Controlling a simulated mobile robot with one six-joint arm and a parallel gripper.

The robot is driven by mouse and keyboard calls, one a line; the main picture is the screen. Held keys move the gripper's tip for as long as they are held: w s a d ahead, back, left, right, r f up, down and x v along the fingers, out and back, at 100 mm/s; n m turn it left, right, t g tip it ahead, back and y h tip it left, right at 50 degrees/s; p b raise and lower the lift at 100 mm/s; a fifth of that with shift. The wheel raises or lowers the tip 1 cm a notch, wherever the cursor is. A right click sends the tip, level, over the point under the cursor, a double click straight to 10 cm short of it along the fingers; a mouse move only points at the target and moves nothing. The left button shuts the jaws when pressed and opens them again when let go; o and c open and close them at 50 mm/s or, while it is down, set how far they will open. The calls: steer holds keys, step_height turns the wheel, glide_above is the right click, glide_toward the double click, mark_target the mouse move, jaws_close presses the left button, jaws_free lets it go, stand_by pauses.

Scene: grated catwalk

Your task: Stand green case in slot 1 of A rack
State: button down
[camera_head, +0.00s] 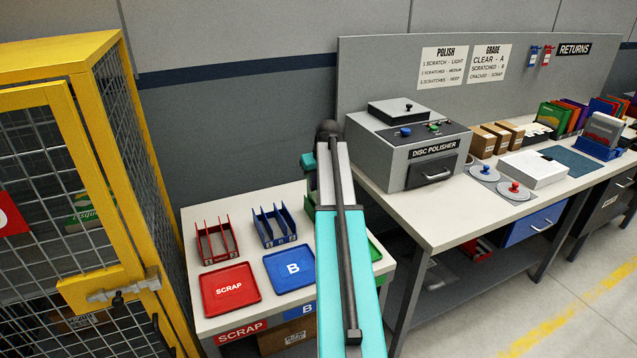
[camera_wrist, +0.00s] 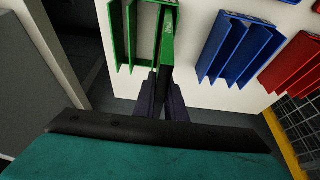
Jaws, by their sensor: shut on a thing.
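In the wrist view my gripper (camera_wrist: 164,98) is shut on the green case (camera_wrist: 167,58), seen nearly edge-on as a narrow bright green strip. The case points away from the fingers and is at the right side of the green A rack (camera_wrist: 119,40). Whether the case is down inside a slot or just above it, I cannot tell. The rack's slot numbers cannot be read. In the head view my arm hides the A rack, the case and the fingertips.
The blue B rack (camera_head: 275,226) and red scrap rack (camera_head: 216,241) stand left of my arm, behind the blue B tray (camera_head: 290,285) and red SCRAP tray (camera_head: 230,306). A yellow mesh cage (camera_head: 125,150) bounds the left. The disc polisher (camera_head: 408,145) stands on the bench at right.

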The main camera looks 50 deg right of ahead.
stand_by(0.4)
steer(key=c, duration=1.7)
jaws_free()
steer(key=shift+c, duration=0.2)
steer(key=o, duration=0.4)
steer(key=shift+w, duration=0.1)
steer(key=shift+r+p, duration=2.25)
steer(key=shift+r, duration=1.7)
